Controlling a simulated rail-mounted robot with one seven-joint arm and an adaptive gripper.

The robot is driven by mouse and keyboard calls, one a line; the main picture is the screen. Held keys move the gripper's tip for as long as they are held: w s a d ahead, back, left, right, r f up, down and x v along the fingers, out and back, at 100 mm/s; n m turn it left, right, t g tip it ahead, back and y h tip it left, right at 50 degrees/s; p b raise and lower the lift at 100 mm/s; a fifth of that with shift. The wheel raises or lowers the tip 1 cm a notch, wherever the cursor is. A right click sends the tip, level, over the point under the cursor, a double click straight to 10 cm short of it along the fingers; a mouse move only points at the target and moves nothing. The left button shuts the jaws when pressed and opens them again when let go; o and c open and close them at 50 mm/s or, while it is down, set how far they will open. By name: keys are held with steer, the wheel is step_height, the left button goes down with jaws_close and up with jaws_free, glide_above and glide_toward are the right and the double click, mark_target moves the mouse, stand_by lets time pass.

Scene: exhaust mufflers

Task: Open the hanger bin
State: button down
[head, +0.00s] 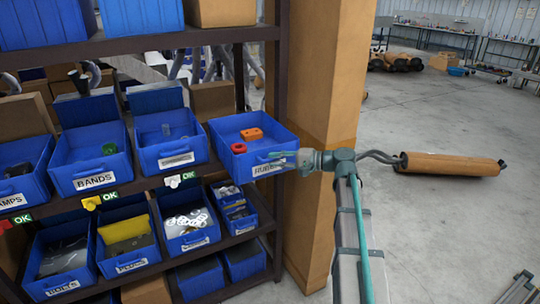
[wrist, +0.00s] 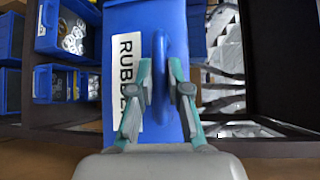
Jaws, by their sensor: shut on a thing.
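A blue bin (head: 228,163) stands at the right end of the middle shelf, its front sticking out past the shelf edge. An orange piece (head: 251,134) and a red piece (head: 238,148) lie inside it. Its white label is partly hidden; in the wrist view the label (wrist: 126,62) reads "RUB...". My gripper (head: 284,158) reaches the bin front from the right. In the wrist view, my gripper's (wrist: 164,84) green-tipped fingers are on either side of the upright blue handle (wrist: 160,60) on that front, closed on it.
Bins labelled BANDS (head: 97,182) and another labelled bin (head: 172,155) stand to the left on the same shelf. The dark shelf post (head: 282,60) and a tan column (head: 325,90) are close on the right. A muffler (head: 450,165) is beyond, over open grey floor (head: 450,230).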

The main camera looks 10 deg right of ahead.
steer(key=shift+s+d, duration=0.15)
steer(key=shift+s, duration=0.55)
steer(key=c, duration=1.1)
jaws_free()
steer(key=shift+c, duration=0.2)
steer(key=shift+d, duration=0.1)
steer(key=v, duration=1.2)
